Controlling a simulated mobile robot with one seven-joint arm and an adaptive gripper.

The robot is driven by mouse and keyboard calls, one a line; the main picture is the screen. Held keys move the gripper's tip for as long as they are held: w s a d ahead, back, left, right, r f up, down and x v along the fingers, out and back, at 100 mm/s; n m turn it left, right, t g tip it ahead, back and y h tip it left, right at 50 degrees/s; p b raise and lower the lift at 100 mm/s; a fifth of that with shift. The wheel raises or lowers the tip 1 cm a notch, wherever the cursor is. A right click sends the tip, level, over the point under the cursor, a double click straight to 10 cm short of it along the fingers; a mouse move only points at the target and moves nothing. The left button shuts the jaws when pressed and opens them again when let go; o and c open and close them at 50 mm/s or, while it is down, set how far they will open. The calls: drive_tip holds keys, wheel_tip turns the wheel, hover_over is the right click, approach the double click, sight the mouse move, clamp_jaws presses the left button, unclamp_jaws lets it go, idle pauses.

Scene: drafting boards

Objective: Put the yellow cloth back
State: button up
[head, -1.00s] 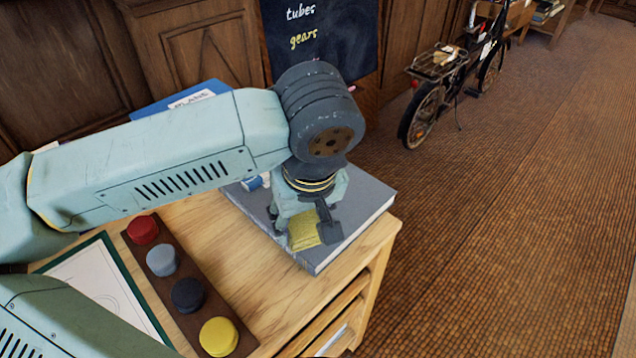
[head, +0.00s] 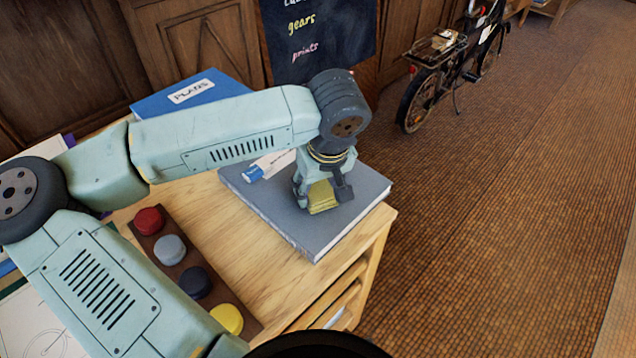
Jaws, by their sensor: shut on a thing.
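The yellow cloth (head: 322,197) is a small folded piece on the grey book (head: 262,208), near its right half. My gripper (head: 322,196) points down over the book and is shut on the cloth, with a dark finger at each side of it. The cloth's underside is hidden, so I cannot tell whether it touches the book or hangs just above it.
A dark strip with red, grey, navy and yellow (head: 227,319) round pieces is at the front left. A blue PLANS binder (head: 190,92) lies behind my arm. Floor lies right of the cabinet.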

drive_tip(key=shift+s+f+b, duration=0.1)
drive_tip(key=shift+f+b, duration=0.35)
drive_tip(key=shift+b, duration=0.25)
drive_tip(key=o, duration=1.1)
drive_tip(key=shift+r+p, duration=0.6)
drive_tip(key=shift+p, duration=0.25)
drive_tip(key=b+v, duration=0.1)
drive_tip(key=v, duration=1)
drive_tip(key=shift+r+b, duration=0.35)
drive_tip(key=shift+r, duration=0.05)
drive_tip(key=shift+d, duration=0.1)
